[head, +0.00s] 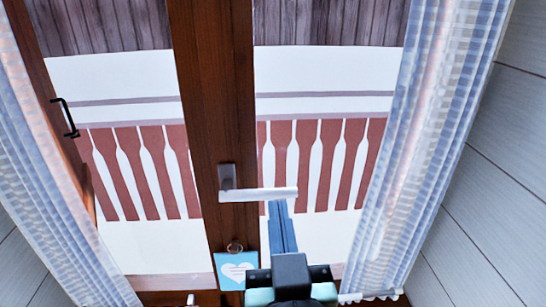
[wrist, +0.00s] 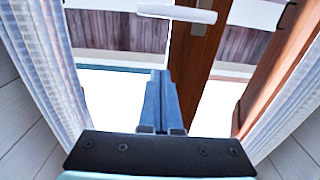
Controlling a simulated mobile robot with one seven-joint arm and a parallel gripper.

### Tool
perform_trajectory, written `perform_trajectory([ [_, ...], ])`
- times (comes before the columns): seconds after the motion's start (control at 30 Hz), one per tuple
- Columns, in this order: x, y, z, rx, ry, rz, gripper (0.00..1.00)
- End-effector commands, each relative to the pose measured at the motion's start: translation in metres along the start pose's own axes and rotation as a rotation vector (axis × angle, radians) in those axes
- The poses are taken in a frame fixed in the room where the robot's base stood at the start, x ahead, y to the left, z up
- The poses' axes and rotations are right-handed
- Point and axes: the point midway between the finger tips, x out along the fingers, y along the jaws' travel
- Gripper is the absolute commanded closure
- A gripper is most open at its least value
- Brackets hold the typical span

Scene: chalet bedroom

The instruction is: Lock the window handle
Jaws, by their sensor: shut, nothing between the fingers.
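The window handle (head: 265,194) is a pale metal lever on a plate on the brown central window post (head: 215,100). Its lever lies horizontal and points right from the plate in the head view. The handle also shows at the top of the wrist view (wrist: 178,13). My gripper (head: 279,204) has its blue fingers shut together, with nothing between them. In the head view the fingertips are just below the right half of the lever. In the wrist view (wrist: 158,74) a gap shows between the fingertips and the lever; I cannot make out any contact.
A blue card with a white heart (head: 237,270) hangs from a ring on the post below the handle. A black handle (head: 67,118) is on the left frame. Sheer curtains (head: 435,130) hang at both sides. A red-brown balustrade (head: 330,150) shows through the glass.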

Motion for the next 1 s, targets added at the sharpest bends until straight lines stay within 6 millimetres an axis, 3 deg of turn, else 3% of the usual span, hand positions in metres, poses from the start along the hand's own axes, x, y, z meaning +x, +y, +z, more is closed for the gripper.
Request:
perform_trajectory([
  [0.03, -0.001, 0.001, -0.008, 0.004, -0.021, 0.0, 1.0],
  [0.67, -0.004, 0.001, -0.001, 0.015, -0.072, -0.003, 1.0],
  [1.0, 0.018, 0.001, 0.003, 0.013, -0.066, -0.003, 1.0],
])
